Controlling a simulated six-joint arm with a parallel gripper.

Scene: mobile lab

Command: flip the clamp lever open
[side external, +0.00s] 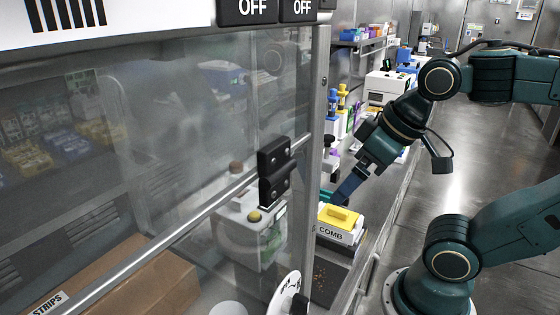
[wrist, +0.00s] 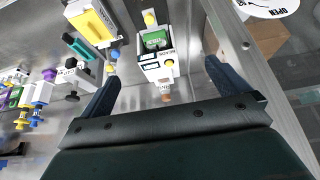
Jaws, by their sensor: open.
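No part is clearly recognisable as the clamp lever in either view. In the wrist view, a white device (wrist: 150,66) with a green screen, yellow knobs and a brown knob (wrist: 166,91) lies ahead, between my spread fingers. My gripper (wrist: 162,88) is open, with nothing between its dark blue fingers. The fingertips are partly hidden there. The same yellow-topped box (wrist: 92,20) is at the top left of the wrist view, near a teal piece (wrist: 77,46).
A glass panel with a black handle (side external: 274,170) and metal frame stands left of my gripper. A white dial (side external: 287,293) is below it; a cardboard box (side external: 130,287) is behind the glass. Coloured items (wrist: 38,104) stand left in the wrist view. Bare metal bench lies between.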

